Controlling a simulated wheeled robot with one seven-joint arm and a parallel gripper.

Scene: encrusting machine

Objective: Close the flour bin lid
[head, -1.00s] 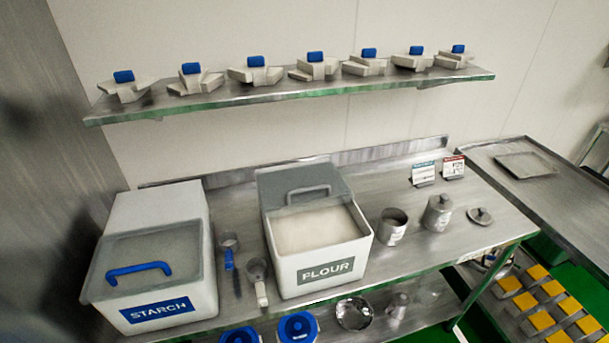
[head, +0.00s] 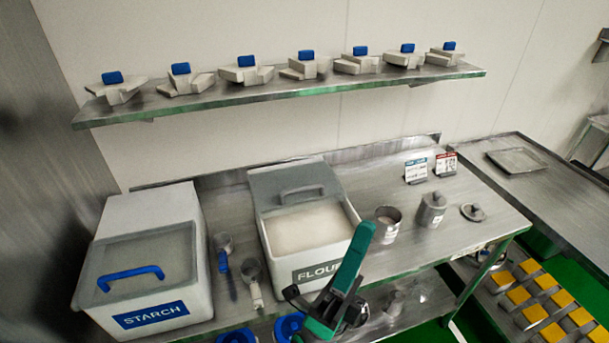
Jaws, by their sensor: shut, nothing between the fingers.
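The flour bin (head: 330,270) is a white box labelled FLOUR on the metal table. Its grey lid (head: 297,184) with a grey handle lies at the back of the bin, and the pale flour (head: 308,229) shows in front of it. My gripper (head: 364,232) is green and black and reaches up from the bottom of the picture. It is shut and empty, and its tip overlaps the bin's front right corner in the picture. It hides part of the FLOUR label. I cannot tell whether it touches the bin.
A starch bin (head: 150,301) with a blue handle stands to the left. Two scoops (head: 250,276) lie between the bins. A metal cup (head: 387,224) and a lidded canister (head: 432,208) stand to the right. A shelf (head: 290,90) with several blue-topped parts hangs above.

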